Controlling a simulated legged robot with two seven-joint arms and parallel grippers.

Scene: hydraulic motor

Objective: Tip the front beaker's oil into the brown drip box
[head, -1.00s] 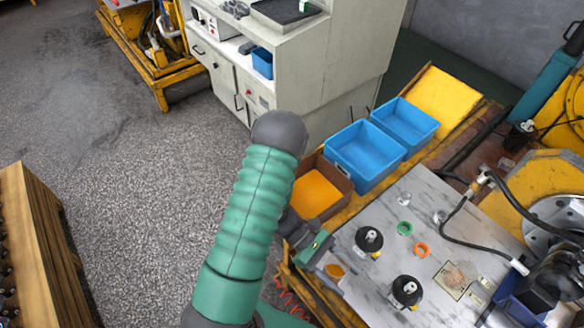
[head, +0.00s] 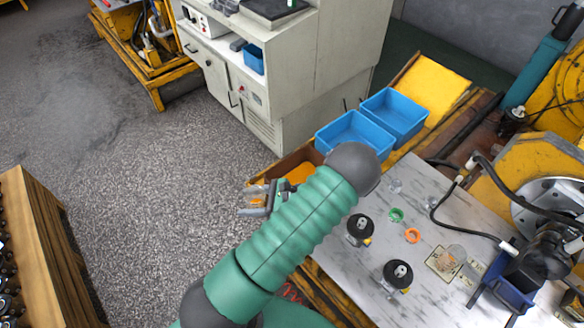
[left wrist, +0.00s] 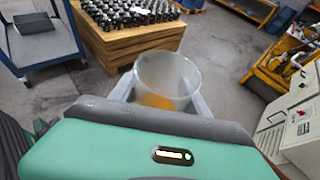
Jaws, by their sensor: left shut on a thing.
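My left gripper (head: 258,198) is shut on a clear beaker (left wrist: 168,76) with orange oil low inside, seen between the two fingers in the left wrist view (left wrist: 162,98). In the head view the clear beaker is hard to make out, so its tilt is unclear. The brown drip box (head: 287,163) lies just beyond the gripper, next to the blue bins. Orange shows inside it, and my left arm hides its right part. The gripper is at the box's near left side, over the floor. My right gripper is not in view.
Two blue bins (head: 352,137) stand behind the box. The marble-topped table (head: 345,282) carries two black-and-white parts (head: 360,229), a green ring (head: 397,215) and an orange ring (head: 413,235). A grey cabinet (head: 292,85) stands behind. Open floor lies left.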

